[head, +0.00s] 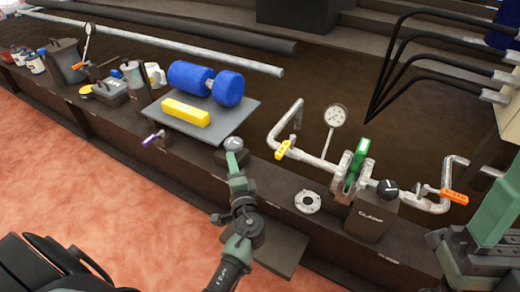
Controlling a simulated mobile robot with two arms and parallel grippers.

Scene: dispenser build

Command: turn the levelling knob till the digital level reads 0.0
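The yellow digital level (186,112) lies on a grey plate (232,112), in front of a blue roller-shaped part. Its display is too small to read. A round dark grey knob with a pale mark (233,144), which looks like the levelling knob, sits at the plate's front right corner. My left gripper (236,160) is right at this knob, on its near side. The fingertips are too small and overlapped to show whether they grip it or are open. My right arm (490,220) is at the right edge; its gripper's state is unclear.
A purple-handled lever (153,138) is left of the knob. Right of it stand pipework with a gauge (335,116), a green-handled valve (361,150), a black knob (388,189) and a flange ring (308,201). A blue roller (190,76) rests on the plate.

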